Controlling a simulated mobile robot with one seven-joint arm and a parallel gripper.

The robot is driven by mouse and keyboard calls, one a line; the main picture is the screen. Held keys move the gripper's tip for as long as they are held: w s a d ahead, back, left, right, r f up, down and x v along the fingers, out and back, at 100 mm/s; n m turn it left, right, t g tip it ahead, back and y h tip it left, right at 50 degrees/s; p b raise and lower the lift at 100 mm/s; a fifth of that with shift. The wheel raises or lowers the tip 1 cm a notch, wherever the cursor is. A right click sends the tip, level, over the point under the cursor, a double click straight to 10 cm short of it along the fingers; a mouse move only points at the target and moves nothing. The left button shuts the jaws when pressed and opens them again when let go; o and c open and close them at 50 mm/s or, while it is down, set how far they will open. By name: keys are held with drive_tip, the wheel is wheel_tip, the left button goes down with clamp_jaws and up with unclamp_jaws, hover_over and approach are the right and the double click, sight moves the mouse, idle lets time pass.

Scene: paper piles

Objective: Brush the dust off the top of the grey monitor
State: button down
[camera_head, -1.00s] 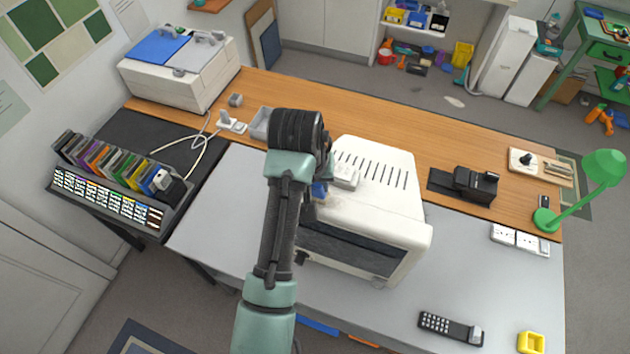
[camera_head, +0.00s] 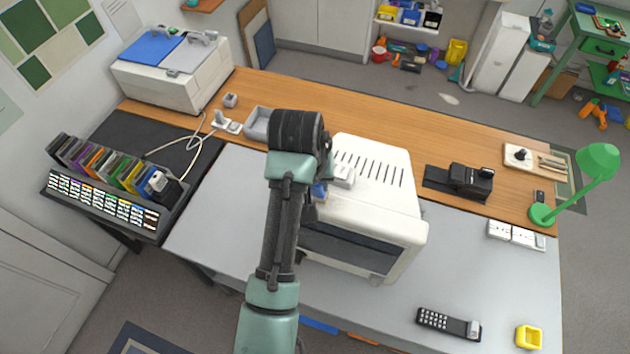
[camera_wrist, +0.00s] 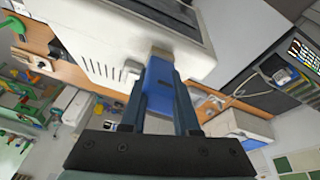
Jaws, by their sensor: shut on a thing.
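The pale grey-white monitor (camera_head: 390,203) stands on the grey part of the desk, with dark slots in its top and a dark screen facing the front. In the wrist view its casing (camera_wrist: 110,28) fills the upper middle. My gripper (camera_wrist: 163,92) is shut on a blue brush (camera_wrist: 160,74) with a tan bristle end. The bristle end is at the monitor's casing; I cannot tell whether it touches. In the head view, my arm hides most of the gripper, and only a blue bit shows beside the monitor's left top edge. I cannot make out dust.
A small pale block (camera_head: 343,175) sits on the monitor's top. A black phone (camera_head: 448,324) and yellow holder (camera_head: 529,337) lie at the front right. A black device (camera_head: 462,181) and green lamp (camera_head: 597,165) stand right. A grey tray (camera_head: 257,124) lies behind my arm.

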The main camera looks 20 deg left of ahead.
drive_tip(key=shift+s+d+f, duration=0.1)
drive_tip(key=shift+d, duration=1.9)
drive_tip(key=shift+d, duration=0.1)
idle(1.8)
wheel_tip(320, 180, up, 7)
idle(0.7)
idle(0.4)
